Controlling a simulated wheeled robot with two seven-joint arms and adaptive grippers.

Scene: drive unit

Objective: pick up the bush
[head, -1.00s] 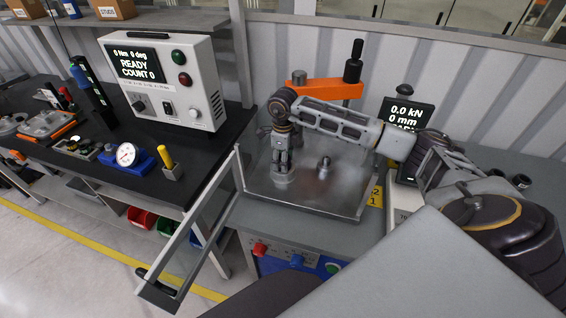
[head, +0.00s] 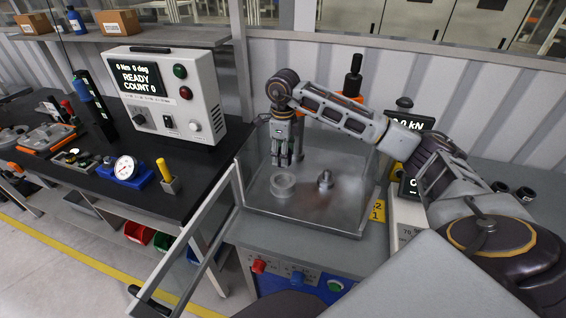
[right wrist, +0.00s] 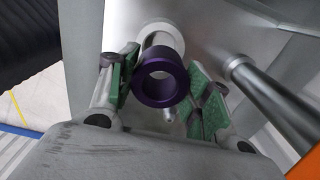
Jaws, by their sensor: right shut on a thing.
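The bush (right wrist: 146,88) is a dark purple ring in the right wrist view, between the green finger pads of my right gripper (right wrist: 160,92). My right gripper is shut on it. In the head view my right gripper (head: 287,162) points down inside the clear-walled press enclosure, above a round pale grey seat (head: 283,186) and apart from it. The bush is too small to make out in the head view. My left gripper is not in view.
A short metal post (head: 325,181) stands right of the seat. The press has a dark upright ram (head: 353,72) and an orange arm behind my arm. An open door frame (head: 186,243) juts out front left. The black bench (head: 205,165) holds a controller box (head: 165,95) and a dial gauge (head: 125,168).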

